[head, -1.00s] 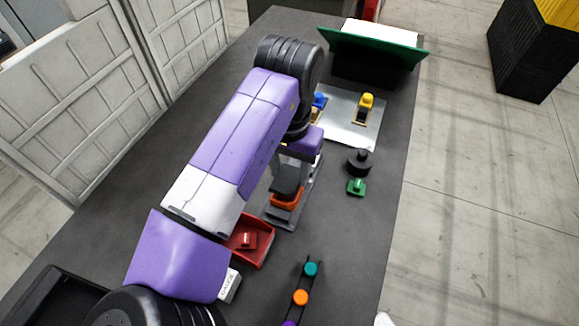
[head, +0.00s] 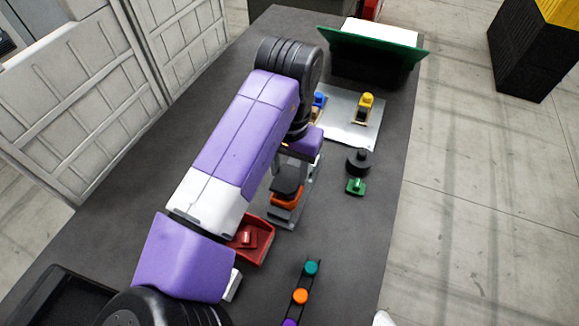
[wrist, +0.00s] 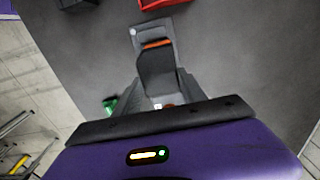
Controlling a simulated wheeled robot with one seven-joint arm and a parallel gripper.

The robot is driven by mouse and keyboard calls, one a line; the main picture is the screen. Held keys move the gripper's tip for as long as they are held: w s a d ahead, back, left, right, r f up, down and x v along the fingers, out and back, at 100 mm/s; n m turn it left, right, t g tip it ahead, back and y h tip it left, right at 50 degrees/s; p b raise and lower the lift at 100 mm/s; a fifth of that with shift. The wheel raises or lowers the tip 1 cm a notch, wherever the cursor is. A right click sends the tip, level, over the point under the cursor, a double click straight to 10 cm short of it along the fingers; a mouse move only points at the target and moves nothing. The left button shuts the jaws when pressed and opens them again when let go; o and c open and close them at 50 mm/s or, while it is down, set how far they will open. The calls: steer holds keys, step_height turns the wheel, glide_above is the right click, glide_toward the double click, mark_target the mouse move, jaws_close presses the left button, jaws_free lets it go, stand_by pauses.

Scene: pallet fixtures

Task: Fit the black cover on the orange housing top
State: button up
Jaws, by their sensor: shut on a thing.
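The black cover (head: 286,187) is in my gripper (head: 297,174), at or just above the top of the orange housing (head: 285,201). The housing stands on a grey fixture plate (head: 279,221). In the wrist view the cover (wrist: 156,78) lies between the two grey fingers of my gripper (wrist: 160,88) and hides most of the housing. Only an orange strip of the housing (wrist: 158,44) shows beyond the cover's edge. I cannot tell whether the cover touches the housing or is fully seated.
A red tray (head: 266,246) with a red part stands close beside the fixture. A green part (head: 356,187) and a round black piece (head: 358,161) sit to the right. A metal plate (head: 345,130) with blue and yellow parts lies behind. Coloured buttons (head: 300,297) are in front.

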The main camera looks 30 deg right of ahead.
steer(key=shift+f+b, duration=0.9)
steer(key=shift+f, duration=0.6)
stand_by(0.9)
steer(key=o, duration=1.4)
steer(key=shift+c, duration=1.2)
steer(key=shift+r, duration=0.1)
steer(key=shift+r+p, duration=3.6)
steer(key=shift+r, duration=0.4)
